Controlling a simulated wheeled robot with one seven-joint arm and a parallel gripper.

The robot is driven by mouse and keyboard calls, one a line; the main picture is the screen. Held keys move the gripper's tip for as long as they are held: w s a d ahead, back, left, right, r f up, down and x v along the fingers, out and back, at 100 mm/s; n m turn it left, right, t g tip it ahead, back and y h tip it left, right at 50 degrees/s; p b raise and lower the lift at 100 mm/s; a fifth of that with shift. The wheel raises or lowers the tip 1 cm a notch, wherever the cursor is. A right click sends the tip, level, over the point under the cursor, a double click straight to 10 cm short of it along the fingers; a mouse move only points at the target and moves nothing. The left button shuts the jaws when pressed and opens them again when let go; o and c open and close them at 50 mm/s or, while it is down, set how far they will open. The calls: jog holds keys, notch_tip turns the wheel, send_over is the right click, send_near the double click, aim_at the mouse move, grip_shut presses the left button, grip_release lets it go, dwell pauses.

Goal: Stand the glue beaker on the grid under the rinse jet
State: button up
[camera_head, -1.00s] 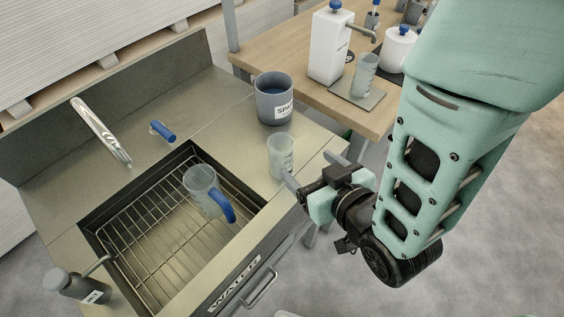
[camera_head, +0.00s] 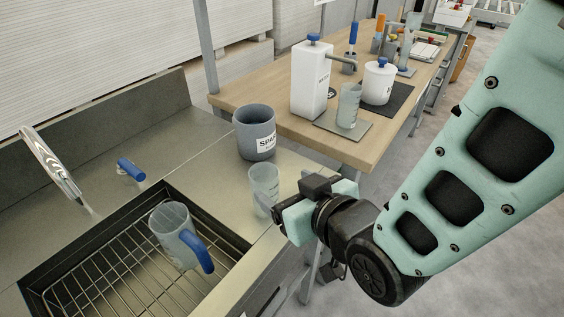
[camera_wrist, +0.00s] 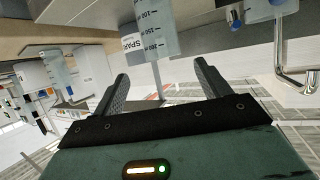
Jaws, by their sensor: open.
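A clear graduated beaker (camera_head: 264,185) stands upright on the steel counter right of the sink. My gripper (camera_head: 276,208) is open and empty at its right side; in the wrist view the beaker (camera_wrist: 158,32) is ahead of and between the spread fingers (camera_wrist: 162,80), apart from them. Another clear beaker (camera_head: 349,106) stands on a grey plate by the white dispenser. I cannot tell from labels which is the glue beaker. The wire grid (camera_head: 115,287) lies in the sink, with a blue-handled jug (camera_head: 170,238) standing on it. A chrome spout (camera_head: 50,163) rises behind the sink.
A grey pot labelled SPARE (camera_head: 255,132) stands close behind the near beaker. A blue tap lever (camera_head: 130,170) is behind the sink. The wooden table (camera_head: 285,125) carries a white pump dispenser (camera_head: 310,82) and a white jar (camera_head: 379,82). Grid left of the jug is clear.

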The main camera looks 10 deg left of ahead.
aim_at(258, 170)
jog(key=shift+a+p+x, duration=0.2)
jog(key=shift+p+x, duration=1.1)
jog(key=shift+x, duration=4)
jog(key=shift+s, duration=0.15)
jog(key=shift+c, duration=0.4)
jog(key=shift+r, duration=0.1)
grip_shut()
